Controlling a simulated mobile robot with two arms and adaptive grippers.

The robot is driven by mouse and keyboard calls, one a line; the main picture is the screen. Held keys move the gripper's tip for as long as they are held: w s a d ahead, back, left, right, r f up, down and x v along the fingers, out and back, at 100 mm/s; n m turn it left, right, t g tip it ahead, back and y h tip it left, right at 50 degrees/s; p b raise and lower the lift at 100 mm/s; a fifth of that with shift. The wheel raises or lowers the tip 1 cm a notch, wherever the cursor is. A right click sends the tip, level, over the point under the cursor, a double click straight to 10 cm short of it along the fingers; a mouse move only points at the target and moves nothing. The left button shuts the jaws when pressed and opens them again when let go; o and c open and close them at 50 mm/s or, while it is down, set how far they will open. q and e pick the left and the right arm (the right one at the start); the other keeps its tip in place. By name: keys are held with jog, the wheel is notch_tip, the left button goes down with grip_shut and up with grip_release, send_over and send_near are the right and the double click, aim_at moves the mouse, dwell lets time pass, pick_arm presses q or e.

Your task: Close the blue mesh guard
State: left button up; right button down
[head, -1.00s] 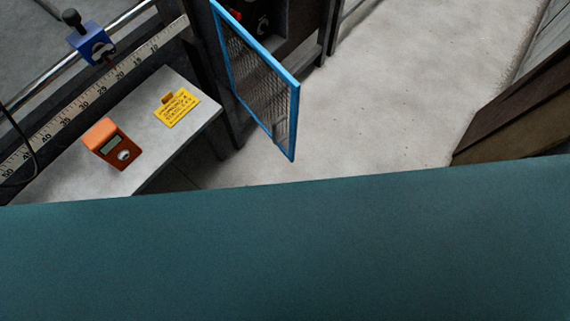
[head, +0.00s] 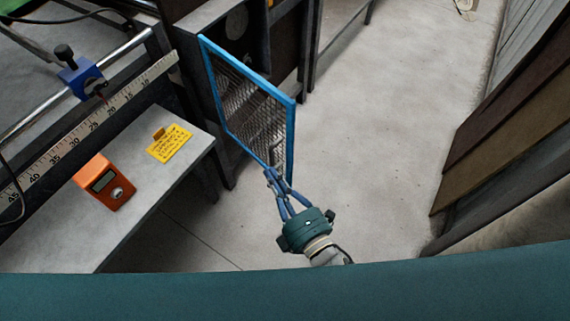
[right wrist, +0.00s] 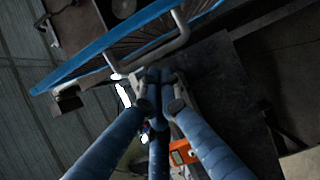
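The blue mesh guard (head: 249,103) stands swung out from the dark machine frame in the head view, its free edge toward me. It also shows at the top of the right wrist view (right wrist: 100,42). A grey U-shaped handle (right wrist: 152,56) is fixed to its face. My right gripper (head: 275,174) is at the guard's lower free corner. In the right wrist view its fingertips (right wrist: 160,76) come together close to the handle bar, which shows unobstructed in front of them. I see no grip on the bar; contact is unclear. My left gripper is not in view.
A grey shelf (head: 100,235) at the left holds an orange device (head: 104,182) and a yellow tag (head: 169,144). A ruler and a rail with a blue clamp (head: 82,77) lie behind. Brown panels (head: 500,150) stand at the right. The floor between is clear.

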aim_at(286, 167)
jog(key=shift+w+d+p, duration=0.5)
jog(key=shift+w+d, duration=0.9)
jog(key=shift+d, duration=0.1)
jog(key=shift+d, duration=0.1)
